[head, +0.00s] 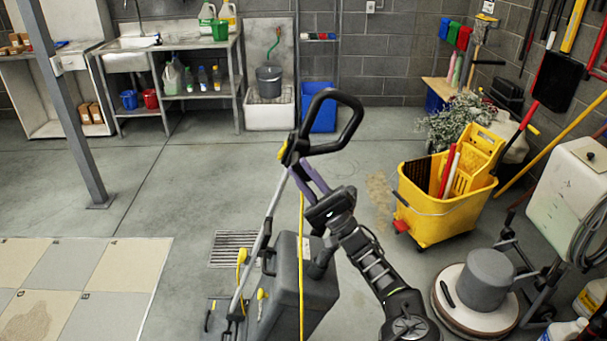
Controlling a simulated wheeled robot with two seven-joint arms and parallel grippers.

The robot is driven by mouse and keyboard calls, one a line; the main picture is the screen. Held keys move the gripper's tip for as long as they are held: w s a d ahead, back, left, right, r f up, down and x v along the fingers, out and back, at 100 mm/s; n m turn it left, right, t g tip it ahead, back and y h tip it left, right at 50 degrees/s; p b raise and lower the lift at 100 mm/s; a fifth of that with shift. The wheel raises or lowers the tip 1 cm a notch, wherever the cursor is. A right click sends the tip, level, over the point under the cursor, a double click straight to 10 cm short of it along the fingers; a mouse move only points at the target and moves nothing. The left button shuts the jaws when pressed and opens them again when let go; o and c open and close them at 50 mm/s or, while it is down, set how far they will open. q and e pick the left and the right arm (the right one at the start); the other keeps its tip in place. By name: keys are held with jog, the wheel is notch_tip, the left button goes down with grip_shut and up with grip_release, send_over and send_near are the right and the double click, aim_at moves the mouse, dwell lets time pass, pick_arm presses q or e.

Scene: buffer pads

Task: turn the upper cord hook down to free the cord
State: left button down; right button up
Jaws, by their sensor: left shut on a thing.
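An upright floor machine (283,277) with a dark grey body stands at the lower middle. Its black loop handle (357,117) is at the top of a slanted grey pole. The upper cord hook (283,151) shows as a small yellow part at the handle's base. My left gripper (300,170), with purple fingers, is shut at the handle's base, on what looks like the hook; the contact is partly hidden. A yellow cord (301,265) runs down from there along the body. My right gripper is not in view.
A yellow mop bucket (441,205) stands to the right, with a floor polisher (484,285) in front of it. Tiled pads (75,275) lie at the lower left beside a grey post (72,110). A floor drain (232,247) and open concrete lie left of the machine.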

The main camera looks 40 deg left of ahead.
aim_at(307, 179)
pick_arm(q)
jog(key=c, duration=1.3)
grip_release()
jog(key=b+v, duration=0.3)
jog(key=v, duration=0.4)
jog(key=shift+f+b, duration=0.1)
jog(key=shift+b, duration=0.25)
jog(key=shift+d+f, duration=0.1)
jog(key=shift+d, duration=0.2)
